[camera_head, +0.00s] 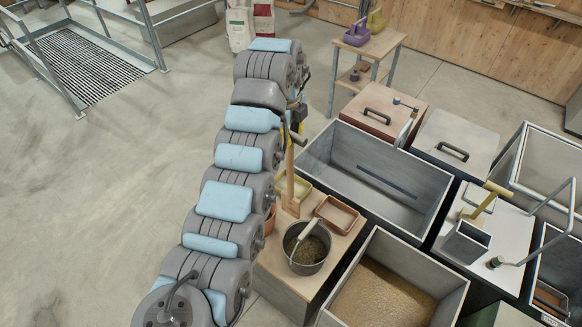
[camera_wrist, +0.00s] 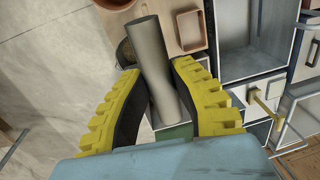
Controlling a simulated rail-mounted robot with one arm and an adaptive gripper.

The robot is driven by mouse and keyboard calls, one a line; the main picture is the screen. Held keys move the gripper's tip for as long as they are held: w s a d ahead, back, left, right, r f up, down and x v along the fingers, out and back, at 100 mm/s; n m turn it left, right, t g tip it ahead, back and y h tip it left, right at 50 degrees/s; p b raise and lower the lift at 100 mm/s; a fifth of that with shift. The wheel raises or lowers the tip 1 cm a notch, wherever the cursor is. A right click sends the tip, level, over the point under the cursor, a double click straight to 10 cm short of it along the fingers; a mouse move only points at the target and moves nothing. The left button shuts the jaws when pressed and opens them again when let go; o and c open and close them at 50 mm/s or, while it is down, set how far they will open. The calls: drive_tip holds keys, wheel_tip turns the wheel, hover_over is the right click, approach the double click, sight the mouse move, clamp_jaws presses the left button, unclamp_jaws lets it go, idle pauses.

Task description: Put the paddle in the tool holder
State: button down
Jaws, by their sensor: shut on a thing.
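My gripper (camera_wrist: 158,95) is shut on the paddle (camera_wrist: 156,65), whose thick grey-brown shaft runs between the yellow-and-black fingers. In the head view the gripper (camera_head: 300,115) is mostly hidden behind my arm. There the wooden paddle (camera_head: 290,180) hangs roughly upright, its wider end low over the left bench; I cannot tell if it touches. What looks like the tool holder is an open grey box (camera_head: 466,242) on the white-topped cabinet at the right, well apart from the paddle. A yellow-handled tool (camera_head: 485,203) shows at this box; I cannot tell if it stands inside.
A bucket of feed (camera_head: 307,248) and a brown tray (camera_head: 337,214) stand on the wooden bench (camera_head: 285,274). An empty grey bin (camera_head: 380,175) and a grain-filled bin (camera_head: 392,297) lie between bench and cabinet. Bent metal rails (camera_head: 545,225) stand right of the box.

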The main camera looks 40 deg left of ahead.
wheel_tip(320, 180, down, 13)
drive_tip(key=p, duration=0.3)
idle(0.5)
drive_tip(key=c, duration=1)
unclamp_jaws()
drive_tip(key=r, duration=0.4)
drive_tip(key=s+r+b, duration=0.1)
drive_tip(key=r, duration=0.3)
drive_tip(key=r+b, duration=0.1)
drive_tip(key=r, duration=0.3)
drive_tip(key=shift+s+d+r, duration=0.1)
drive_tip(key=shift+s, duration=0.1)
drive_tip(key=shift+w, duration=0.1)
